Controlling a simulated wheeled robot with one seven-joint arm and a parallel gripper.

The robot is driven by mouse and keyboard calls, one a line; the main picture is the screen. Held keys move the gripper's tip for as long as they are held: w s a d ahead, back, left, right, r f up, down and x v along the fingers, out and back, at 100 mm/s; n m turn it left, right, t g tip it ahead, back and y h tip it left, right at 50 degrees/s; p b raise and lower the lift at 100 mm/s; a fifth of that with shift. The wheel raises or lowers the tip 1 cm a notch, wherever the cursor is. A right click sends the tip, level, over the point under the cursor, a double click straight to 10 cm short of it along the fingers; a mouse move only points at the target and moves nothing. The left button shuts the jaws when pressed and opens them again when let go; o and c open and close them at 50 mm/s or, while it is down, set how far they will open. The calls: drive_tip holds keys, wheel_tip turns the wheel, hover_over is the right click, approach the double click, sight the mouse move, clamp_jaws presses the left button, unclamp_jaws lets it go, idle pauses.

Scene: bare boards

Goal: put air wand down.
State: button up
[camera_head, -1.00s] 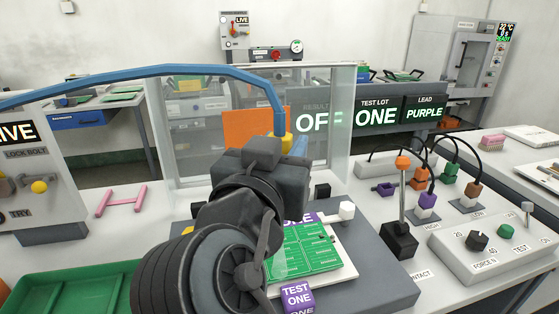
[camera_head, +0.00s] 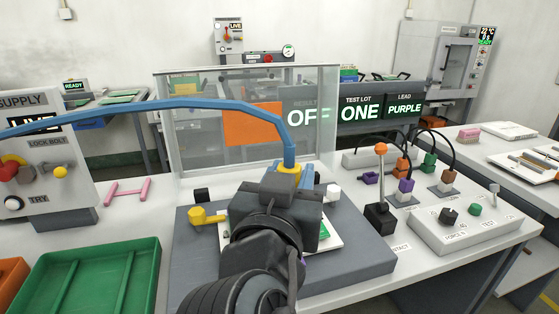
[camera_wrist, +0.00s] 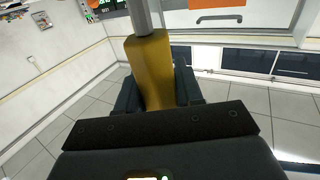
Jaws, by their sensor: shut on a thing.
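The air wand shows as a yellow handle (camera_head: 289,168) with a blue hose (camera_head: 200,104) that rises and arcs off to the left edge. My gripper (camera_head: 291,184) is shut on the yellow handle and holds it over the grey fixture plate (camera_head: 345,262). In the wrist view the yellow handle (camera_wrist: 150,65) stands between my dark fingers (camera_wrist: 158,94). A pink H-shaped rest (camera_head: 127,192) lies empty on the bench, left of the fixture. My wrist hides the wand's lower end and most of the green board (camera_head: 323,234).
A clear screen (camera_head: 200,150) stands behind the fixture. A yellow clamp (camera_head: 208,215) is at the fixture's left. A green tray (camera_head: 90,280) and the supply panel (camera_head: 40,150) are at left. An orange-topped lever (camera_head: 380,180) and control box (camera_head: 470,230) are at right.

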drive_tip(key=shift+s+d+f+n+y, duration=0.6)
drive_tip(key=shift+d+f, duration=2.75)
drive_tip(key=shift+f, duration=1.5)
drive_tip(key=shift+s+d+f+n+y, duration=0.3)
drive_tip(key=shift+d+f+y, duration=0.45)
drive_tip(key=shift+d+f, duration=3.35)
drive_tip(key=shift+s+d+f+n+y, duration=0.5)
drive_tip(key=shift+d+f, duration=2.1)
drive_tip(key=shift+f, duration=3)
